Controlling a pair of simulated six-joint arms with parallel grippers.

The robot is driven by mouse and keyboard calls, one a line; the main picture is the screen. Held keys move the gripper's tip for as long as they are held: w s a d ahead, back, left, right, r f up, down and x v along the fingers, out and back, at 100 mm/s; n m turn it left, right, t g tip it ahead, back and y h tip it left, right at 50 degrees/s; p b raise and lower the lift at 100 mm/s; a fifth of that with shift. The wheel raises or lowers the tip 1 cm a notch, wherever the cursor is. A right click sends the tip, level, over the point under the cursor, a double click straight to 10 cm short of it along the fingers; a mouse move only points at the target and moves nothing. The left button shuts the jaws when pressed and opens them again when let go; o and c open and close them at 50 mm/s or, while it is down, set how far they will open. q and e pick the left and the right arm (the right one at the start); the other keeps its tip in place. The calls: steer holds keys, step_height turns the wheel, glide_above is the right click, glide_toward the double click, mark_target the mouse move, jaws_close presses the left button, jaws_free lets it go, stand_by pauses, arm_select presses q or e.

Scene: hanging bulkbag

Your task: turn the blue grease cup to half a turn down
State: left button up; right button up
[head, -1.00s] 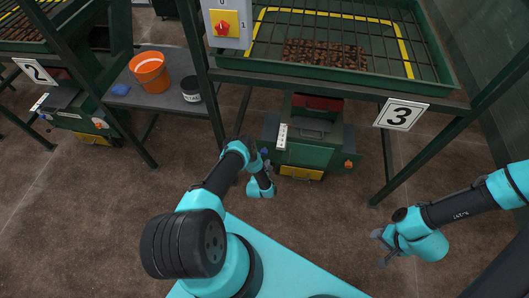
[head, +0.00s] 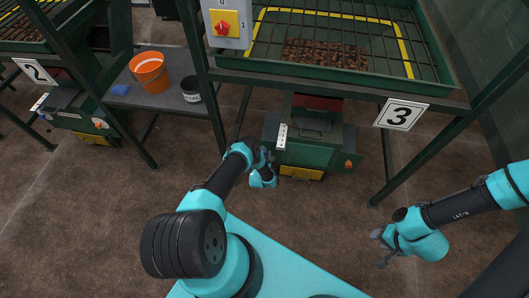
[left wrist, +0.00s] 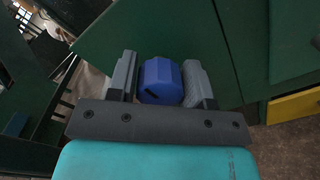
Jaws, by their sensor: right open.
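The blue grease cup (left wrist: 161,80) is a faceted blue knob with a dark mark on its face, seen in the left wrist view against the green machine wall. My left gripper (left wrist: 161,72) has one grey finger on each side of it, very near its sides. I cannot tell whether the fingers press on it. In the head view my left gripper (head: 262,160) is at the left side of the green machine (head: 308,150) under stand 3, and the cup is largely hidden there. My right gripper (head: 380,248) is open and empty, over the floor at the right.
A yellow drawer (head: 302,173) and an orange knob (head: 348,164) are on the machine's front. Stand legs rise on both sides. A bench (head: 150,97) with an orange bucket (head: 150,72) and a dark tub (head: 191,90) stands at the left. The floor in front is clear.

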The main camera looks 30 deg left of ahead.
arm_select(q)
steer(key=c, duration=0.5)
